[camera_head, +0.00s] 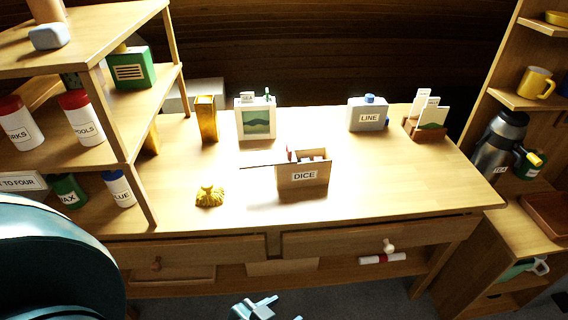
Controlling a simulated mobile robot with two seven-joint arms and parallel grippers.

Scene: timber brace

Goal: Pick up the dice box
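The dice box (303,176) is a small open-topped cardboard box with a white DICE label on its front. It stands upright near the middle of the wooden desk (365,185), with a flap out to its left and some light and dark contents showing at the top. My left gripper (285,307) shows partly at the bottom edge, low in front of the desk and well apart from the box. Its visible fingertips are spread, with nothing seen between them. My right gripper is not in view.
A yellow crumpled-looking object (210,195) lies left of the box. A picture frame (256,121), amber block (206,119), LINE container (367,114) and card holder (427,127) stand behind. Shelves flank the desk. A dark teal rounded shape (55,265) fills the lower left. Desk right of the box is clear.

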